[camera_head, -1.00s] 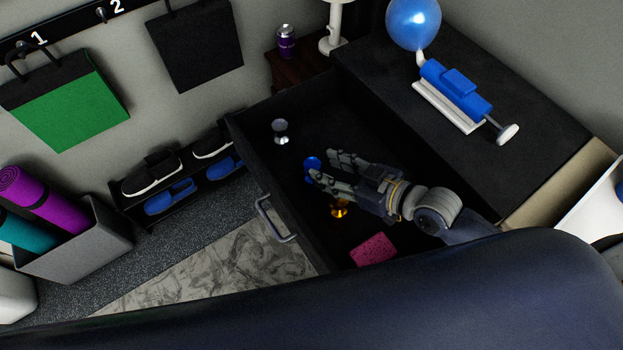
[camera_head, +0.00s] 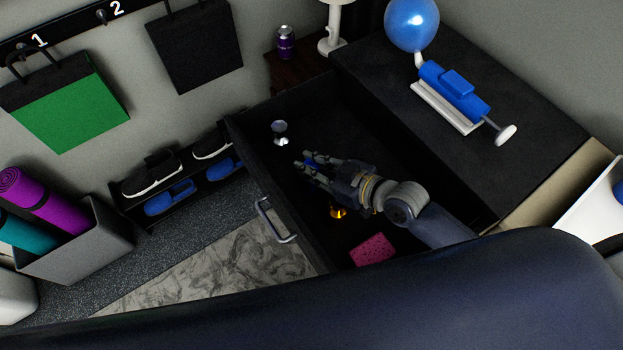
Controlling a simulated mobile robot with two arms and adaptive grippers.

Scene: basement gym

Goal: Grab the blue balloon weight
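The blue balloon weight (camera_head: 309,162) is inside the open black drawer, mostly hidden by the fingers of my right gripper (camera_head: 308,165). The fingers reach in from the right and lie around it, with bits of blue showing between them. I cannot tell whether they press on it. My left gripper is not in view.
The drawer (camera_head: 345,105) also holds a silver weight (camera_head: 279,130), a gold weight (camera_head: 339,212) and a pink card-like item (camera_head: 373,250). A blue balloon (camera_head: 411,24) and a blue pump (camera_head: 455,90) are on the cabinet top (camera_head: 520,95) at the right.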

